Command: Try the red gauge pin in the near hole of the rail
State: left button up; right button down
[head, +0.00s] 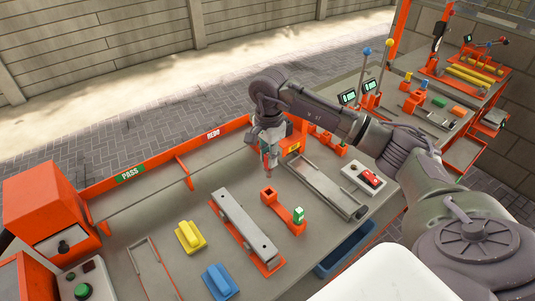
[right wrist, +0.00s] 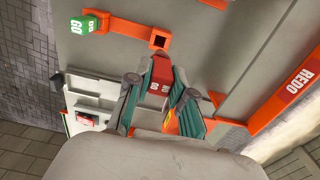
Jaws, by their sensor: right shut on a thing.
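My right gripper (head: 268,165) is shut on the red gauge pin, whose red block with white lettering (right wrist: 159,72) shows between the teal fingers in the right wrist view. The gripper hangs above the bench, behind the orange pin holder (head: 283,208). The holder has an empty square socket at one end and a green GO pin (head: 299,215) at the other; the green pin also shows in the right wrist view (right wrist: 85,25). The grey rail (head: 243,223) with holes in its top lies in an orange fixture, left of the holder. The pin's tip is hidden. My left gripper is out of view.
A yellow block (head: 190,237) and a blue block (head: 220,281) lie left of the rail. Orange PASS and REDO edging (head: 150,166) runs along the back.

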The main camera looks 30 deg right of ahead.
aim_at(269, 177)
jog(key=shift+s, duration=0.15)
jog(key=shift+f+b, duration=0.2)
jog(key=shift+b, duration=0.1)
jog(key=shift+f+b, duration=0.45)
jog(key=shift+f, duration=0.05)
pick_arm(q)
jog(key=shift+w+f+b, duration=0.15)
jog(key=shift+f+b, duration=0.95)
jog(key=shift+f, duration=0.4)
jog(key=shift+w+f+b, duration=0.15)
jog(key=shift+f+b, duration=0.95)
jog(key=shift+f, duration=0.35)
pick_arm(e)
jog(key=shift+f, duration=2.6)
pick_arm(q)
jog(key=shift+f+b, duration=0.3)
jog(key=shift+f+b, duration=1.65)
pick_arm(e)
jog(key=shift+f, duration=2)
jog(key=c, duration=0.9)
grip_release()
jog(key=shift+c, duration=0.2)
